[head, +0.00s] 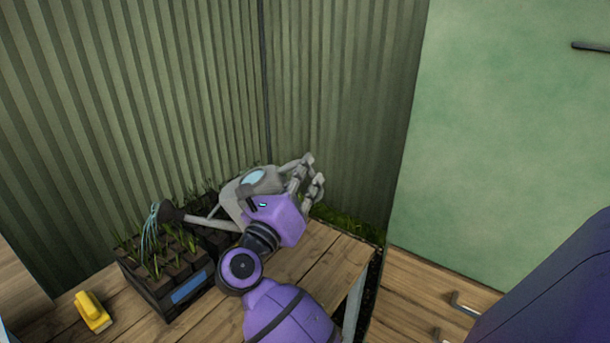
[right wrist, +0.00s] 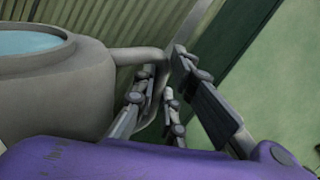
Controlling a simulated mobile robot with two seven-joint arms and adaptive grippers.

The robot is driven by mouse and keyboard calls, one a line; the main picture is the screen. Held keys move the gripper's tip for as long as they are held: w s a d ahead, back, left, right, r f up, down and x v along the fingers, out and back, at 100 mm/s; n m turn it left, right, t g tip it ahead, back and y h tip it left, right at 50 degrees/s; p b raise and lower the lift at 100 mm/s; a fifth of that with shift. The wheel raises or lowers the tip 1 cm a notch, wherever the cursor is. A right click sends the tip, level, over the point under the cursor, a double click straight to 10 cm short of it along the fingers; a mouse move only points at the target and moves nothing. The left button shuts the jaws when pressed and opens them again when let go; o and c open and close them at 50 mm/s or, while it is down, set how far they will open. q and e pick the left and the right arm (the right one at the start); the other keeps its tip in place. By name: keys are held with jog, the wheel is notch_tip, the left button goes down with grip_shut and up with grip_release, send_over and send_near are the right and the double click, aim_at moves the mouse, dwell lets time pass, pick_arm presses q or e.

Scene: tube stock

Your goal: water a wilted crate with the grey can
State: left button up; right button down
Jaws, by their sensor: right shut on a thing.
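The grey can (head: 232,197) is in the head view, above the wooden bench, with water in its open top. My right gripper (head: 313,180) is shut on its handle; the right wrist view shows the fingers around the handle (right wrist: 152,56) and the can's body (right wrist: 60,95) at left. The spout points left, and thin blue streams of water (head: 149,232) fall from its dark rose into the near crate (head: 155,290). That crate is dark, with a blue label and several small plants, some leaning. Another crate of seedlings (head: 212,236) stands behind, partly hidden by the can. My left gripper is not in view.
A yellow object (head: 92,311) lies on the bench (head: 320,262) left of the near crate. Corrugated green walls (head: 335,90) rise close behind. A pale green panel (head: 500,130) stands at the right. The bench's right part is clear.

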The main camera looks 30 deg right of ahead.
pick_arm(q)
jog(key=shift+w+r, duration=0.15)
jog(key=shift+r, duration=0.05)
pick_arm(e)
jog(key=shift+r, duration=0.45)
pick_arm(q)
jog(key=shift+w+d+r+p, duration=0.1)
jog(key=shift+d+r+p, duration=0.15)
jog(key=shift+p, duration=0.2)
pick_arm(e)
jog(key=shift+a+r, duration=0.2)
jog(key=shift+r, duration=0.3)
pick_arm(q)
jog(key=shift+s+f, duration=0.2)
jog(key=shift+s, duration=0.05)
pick_arm(e)
jog(key=shift+n, duration=0.3)
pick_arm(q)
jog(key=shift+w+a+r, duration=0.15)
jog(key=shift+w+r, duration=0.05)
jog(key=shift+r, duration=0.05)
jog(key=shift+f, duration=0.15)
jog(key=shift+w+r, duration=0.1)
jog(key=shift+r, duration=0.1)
pick_arm(e)
jog(key=shift+w+r, duration=0.1)
jog(key=shift+r, duration=0.15)
